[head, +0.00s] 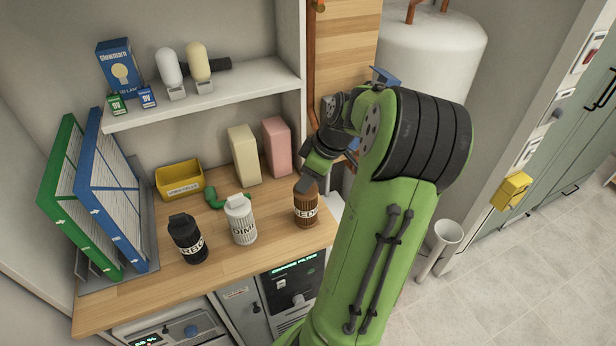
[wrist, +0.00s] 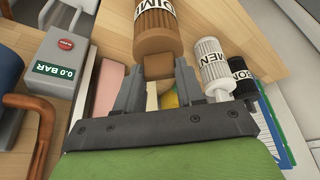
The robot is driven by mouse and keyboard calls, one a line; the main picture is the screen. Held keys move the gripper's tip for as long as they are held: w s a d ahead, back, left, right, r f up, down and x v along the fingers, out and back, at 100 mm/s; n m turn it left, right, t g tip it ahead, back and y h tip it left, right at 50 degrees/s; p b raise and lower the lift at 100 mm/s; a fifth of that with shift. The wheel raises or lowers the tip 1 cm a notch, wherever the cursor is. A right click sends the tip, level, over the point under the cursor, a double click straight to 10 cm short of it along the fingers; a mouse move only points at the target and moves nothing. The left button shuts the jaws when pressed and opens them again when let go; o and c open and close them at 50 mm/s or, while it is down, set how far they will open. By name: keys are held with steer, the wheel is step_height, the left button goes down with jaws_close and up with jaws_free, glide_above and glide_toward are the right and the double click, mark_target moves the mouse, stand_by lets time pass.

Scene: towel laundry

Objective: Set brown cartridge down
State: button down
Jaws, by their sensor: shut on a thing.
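I cannot tell whether the cartridge's base touches the counter. A white cartridge (head: 241,221) and a black cartridge (head: 187,240) stand on the counter to its left.
Cream (head: 244,156) and pink (head: 277,147) boxes stand behind. A yellow bin (head: 180,180) and green elbow pipe (head: 214,197) lie farther left. Green (head: 80,200) and blue (head: 118,195) framed filters stand at the left end. A shelf (head: 205,93) overhangs the back.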

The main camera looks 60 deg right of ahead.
steer(key=c, duration=0.7)
jaws_free()
steer(key=shift+f, duration=0.1)
steer(key=p+v, duration=0.4)
steer(key=v, duration=0.8)
steer(key=w+a+r+g+h, duration=0.1)
steer(key=w+a, duration=0.2)
steer(key=a, duration=0.7)
steer(key=w+a+r+g+h, duration=0.1)
steer(key=w+a, duration=0.2)
steer(key=a, duration=0.6)
steer(key=s+a+m+t, duration=0.2)
steer(key=s+a+t, duration=0.1)
steer(key=s+a, duration=0.6)
steer(key=a+f, duration=0.1)
steer(key=a, duration=0.2)
steer(key=shift+s+a+m+y, duration=0.2)
steer(key=shift+a+m+y, duration=0.1)
steer(key=shift+m+y, duration=0.1)
